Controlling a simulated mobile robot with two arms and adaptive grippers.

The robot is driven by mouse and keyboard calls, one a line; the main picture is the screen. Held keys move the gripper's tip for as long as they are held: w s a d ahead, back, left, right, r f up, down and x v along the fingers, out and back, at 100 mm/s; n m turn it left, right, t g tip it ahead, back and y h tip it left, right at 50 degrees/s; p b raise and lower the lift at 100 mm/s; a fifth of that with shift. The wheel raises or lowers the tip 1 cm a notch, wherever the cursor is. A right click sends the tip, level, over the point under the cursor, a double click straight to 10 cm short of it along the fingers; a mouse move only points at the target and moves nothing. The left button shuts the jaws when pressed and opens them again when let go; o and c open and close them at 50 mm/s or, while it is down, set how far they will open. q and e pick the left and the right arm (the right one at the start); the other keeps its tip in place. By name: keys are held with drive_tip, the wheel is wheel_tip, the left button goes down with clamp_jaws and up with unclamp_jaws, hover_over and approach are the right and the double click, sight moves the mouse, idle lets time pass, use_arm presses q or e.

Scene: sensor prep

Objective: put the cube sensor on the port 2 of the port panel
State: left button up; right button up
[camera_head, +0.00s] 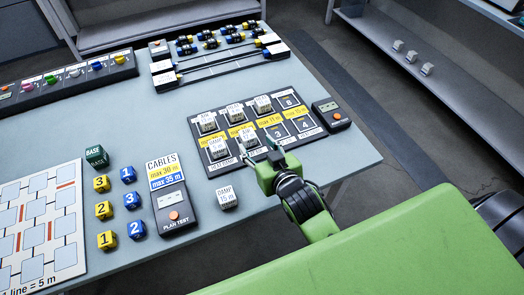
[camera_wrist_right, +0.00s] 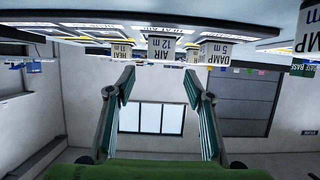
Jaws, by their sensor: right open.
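The dark port panel (camera_head: 204,158) lies near the table's right edge. White cube sensors stand on it: three in the back row and two in the front row. In the front row, a cube marked DAMP (camera_head: 218,148) stands leftmost. The AIR 12 m cube (camera_head: 243,134) stands at the second place, just left of ports 3 and 4; it covers that place's number. My right gripper (camera_head: 259,152) is open at the panel's front edge, close to this cube. In the wrist view the AIR cube (camera_wrist_right: 160,46) shows beyond the spread, empty fingers. My left gripper is not in view.
A loose DAMP 15 m cube (camera_head: 227,196) stands on the table in front of the panel. A plan tester (camera_head: 176,222), numbered cubes and a line board (camera_head: 78,262) are left. A small device (camera_head: 331,114) stands right of the panel. Ports 3, 4 and 8 are empty.

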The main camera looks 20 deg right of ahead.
drive_tip(key=shift+v, duration=1.7)
